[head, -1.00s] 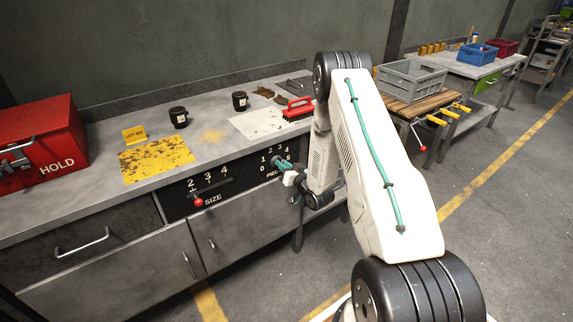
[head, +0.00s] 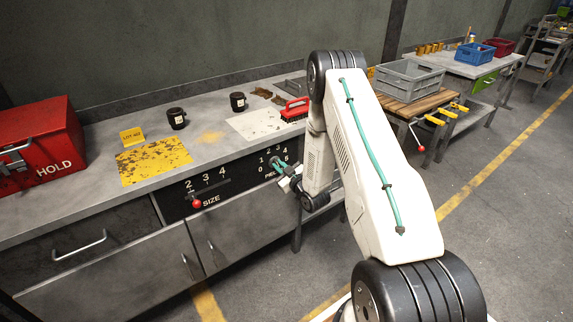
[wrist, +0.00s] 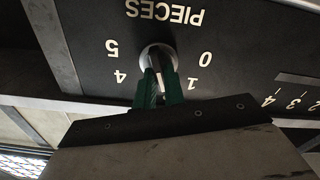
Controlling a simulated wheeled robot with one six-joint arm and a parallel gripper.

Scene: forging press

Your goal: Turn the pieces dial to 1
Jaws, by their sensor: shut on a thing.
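A size lever with a red knob (head: 196,203) is left of the dial on the same panel.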

